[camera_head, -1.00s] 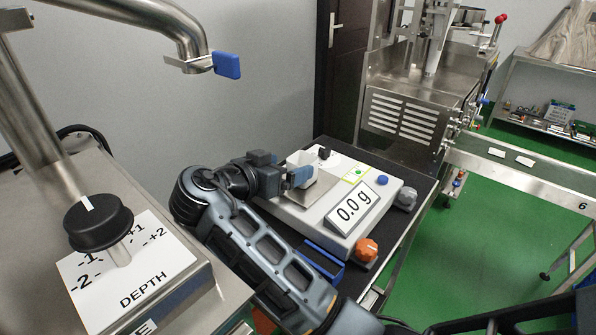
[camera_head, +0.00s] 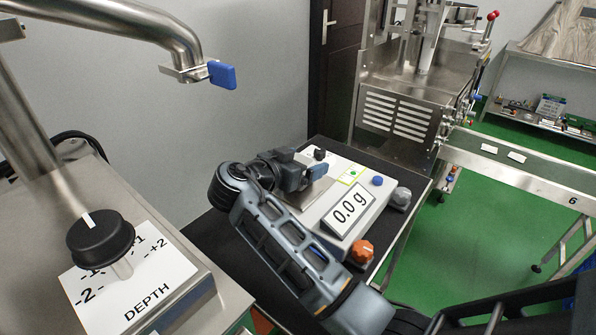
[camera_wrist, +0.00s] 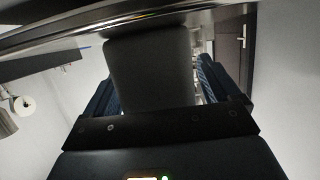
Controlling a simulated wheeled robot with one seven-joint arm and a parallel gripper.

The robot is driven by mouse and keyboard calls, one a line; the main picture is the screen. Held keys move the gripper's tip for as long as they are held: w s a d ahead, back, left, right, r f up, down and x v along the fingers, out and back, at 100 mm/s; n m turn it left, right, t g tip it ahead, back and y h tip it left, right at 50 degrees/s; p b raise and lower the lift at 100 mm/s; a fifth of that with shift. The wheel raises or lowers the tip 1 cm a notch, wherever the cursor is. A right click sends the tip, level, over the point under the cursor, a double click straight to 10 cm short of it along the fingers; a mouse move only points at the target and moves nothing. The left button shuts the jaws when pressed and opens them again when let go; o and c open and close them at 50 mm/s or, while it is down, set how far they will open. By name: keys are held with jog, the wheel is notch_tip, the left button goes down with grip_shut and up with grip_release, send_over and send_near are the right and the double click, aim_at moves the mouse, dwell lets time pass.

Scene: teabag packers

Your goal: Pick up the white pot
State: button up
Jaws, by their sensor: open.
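My gripper (camera_head: 308,174) is open. In the head view it is over the left part of the white weighing scale (camera_head: 335,222), whose display reads 0.0 g. In the wrist view the dark blue fingers of my gripper (camera_wrist: 155,85) stand wide apart. A large grey, round-cornered shape (camera_wrist: 150,65) shows between them, and I cannot tell what it is or whether the fingers touch it. I cannot clearly make out a white pot in either view. My gripper and arm hide part of the scale top.
The scale stands on a dark table (camera_head: 410,215) with an orange knob (camera_head: 362,251) in front. A steel machine with a black depth knob (camera_head: 100,238) is at left. A blue-handled steel pipe (camera_head: 222,74) hangs above. A steel machine (camera_head: 395,112) and conveyor (camera_head: 515,172) stand behind right.

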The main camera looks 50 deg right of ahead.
jog(key=c, duration=1)
jog(key=shift+r, duration=0.1)
jog(key=shift+c, duration=0.2)
jog(key=shift+r, duration=0.25)
jog(key=r, duration=0.2)
jog(key=r+b, duration=0.1)
jog(key=shift+s+d+r, duration=0.25)
jog(key=shift+d+r, duration=0.1)
jog(key=shift+d, duration=0.05)
jog(key=s+d+r+b, duration=0.1)
jog(key=s+d+r, duration=0.5)
jog(key=d, duration=0.2)
jog(key=shift+s+d+r+b, duration=0.15)
jog(key=shift+d+r+b, duration=0.15)
jog(key=shift+d, duration=0.1)
